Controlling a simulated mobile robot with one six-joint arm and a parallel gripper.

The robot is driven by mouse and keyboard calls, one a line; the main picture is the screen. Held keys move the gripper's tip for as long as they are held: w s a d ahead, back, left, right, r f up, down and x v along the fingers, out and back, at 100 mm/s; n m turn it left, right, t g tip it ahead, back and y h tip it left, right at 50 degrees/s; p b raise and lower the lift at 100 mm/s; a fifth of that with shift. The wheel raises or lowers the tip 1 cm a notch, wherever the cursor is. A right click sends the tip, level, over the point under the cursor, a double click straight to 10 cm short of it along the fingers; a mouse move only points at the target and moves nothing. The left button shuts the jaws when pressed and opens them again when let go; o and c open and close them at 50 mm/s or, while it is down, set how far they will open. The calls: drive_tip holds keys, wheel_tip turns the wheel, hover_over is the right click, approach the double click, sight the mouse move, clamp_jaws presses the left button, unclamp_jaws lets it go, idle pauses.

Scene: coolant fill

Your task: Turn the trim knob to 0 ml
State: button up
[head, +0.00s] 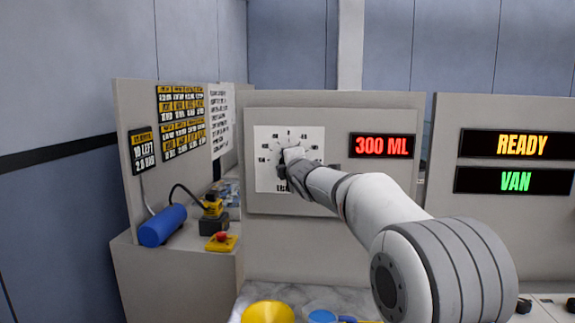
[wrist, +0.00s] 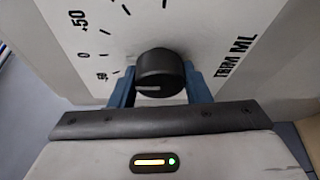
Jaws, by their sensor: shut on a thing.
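The trim knob (wrist: 160,70) is a black round knob on a white dial plate printed "TRIM ML" in the wrist view. My gripper (wrist: 160,90) has a blue-grey finger on each side of the knob and is shut on it. A pale mark shows on the knob's face near its lower edge. The scale marks "+50" and "0" show to the left of the knob, with another mark below them. In the head view, my gripper (head: 294,158) covers the middle of the dial plate (head: 263,180) and hides the knob.
A red display (head: 382,146) right of the dial reads "300 ML". Signs (head: 515,144) farther right read "READY" and "VAN". A blue cylinder (head: 162,226) and a red button on a yellow base (head: 221,242) sit on the left ledge. A yellow object (head: 268,313) stands below.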

drive_tip(key=o, duration=1)
drive_tip(key=shift+s, duration=0.1)
drive_tip(key=b+v, duration=0.2)
drive_tip(key=v, duration=0.5)
drive_tip(key=shift+s, duration=0.25)
drive_tip(key=shift+d, duration=0.1)
drive_tip(key=s+d+f+m+g+h+p, duration=0.1)
drive_tip(key=s+d+f+m+g+h, duration=0.45)
drive_tip(key=s+d+f+m, duration=0.8)
drive_tip(key=s+d+f+m+g, duration=0.2)
drive_tip(key=s+f+m, duration=0.1)
drive_tip(key=s, duration=0.5)
drive_tip(key=s+d+f+m+g+p, duration=0.1)
drive_tip(key=s+d+f+m+g, duration=0.1)
drive_tip(key=s+f, duration=0.4)
drive_tip(key=s+d+f+m+g, duration=0.2)
drive_tip(key=s+f+m+g, duration=0.2)
drive_tip(key=s, duration=0.8)
drive_tip(key=shift+f+m, duration=0.55)
drive_tip(key=shift+f, duration=0.05)
